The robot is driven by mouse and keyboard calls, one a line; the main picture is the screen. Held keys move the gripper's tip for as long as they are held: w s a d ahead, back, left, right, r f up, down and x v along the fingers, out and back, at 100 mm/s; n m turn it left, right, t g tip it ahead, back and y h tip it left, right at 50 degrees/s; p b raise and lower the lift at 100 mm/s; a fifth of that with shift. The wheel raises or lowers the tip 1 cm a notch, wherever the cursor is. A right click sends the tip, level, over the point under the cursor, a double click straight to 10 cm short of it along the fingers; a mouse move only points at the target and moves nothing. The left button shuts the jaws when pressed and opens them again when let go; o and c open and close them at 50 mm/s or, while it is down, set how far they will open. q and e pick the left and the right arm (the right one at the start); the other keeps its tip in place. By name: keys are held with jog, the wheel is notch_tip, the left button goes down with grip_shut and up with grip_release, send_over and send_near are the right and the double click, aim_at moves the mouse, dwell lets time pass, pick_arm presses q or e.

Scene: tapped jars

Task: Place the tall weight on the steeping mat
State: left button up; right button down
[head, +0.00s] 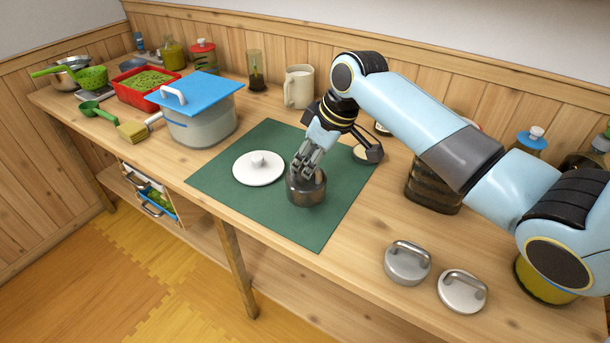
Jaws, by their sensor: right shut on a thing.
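A dark grey metal weight (306,190), a short upright cylinder, is in the head view over the right part of the green mat (245,205). My right gripper (306,172) points down and is shut on the top of this weight, hiding its handle. The weight's base looks at or very near the mat; I cannot tell if it touches. Two lighter weights with bar handles, one taller (407,266) and one flatter (462,293), stand on the bare wood at the front right. My left gripper is not in view.
A white lid (259,168) lies on the mat left of the held weight. A pot with a blue lid (200,120) stands left of the mat, a mug (299,87) behind it. A dark-filled jar (430,192) stands to the right. The mat's front part is clear.

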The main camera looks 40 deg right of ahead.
jog(key=shift+w+a+f, duration=0.2)
jog(key=shift+a+f, duration=0.05)
jog(key=shift+f, duration=1.85)
jog(key=c, duration=1.3)
grip_release()
jog(key=shift+s+f, duration=0.1)
jog(key=shift+f, duration=0.05)
jog(key=shift+c, duration=0.2)
jog(key=v, duration=1.2)
jog(key=shift+p, duration=0.4)
jog(key=shift+d, duration=0.1)
jog(key=shift+s, duration=0.1)
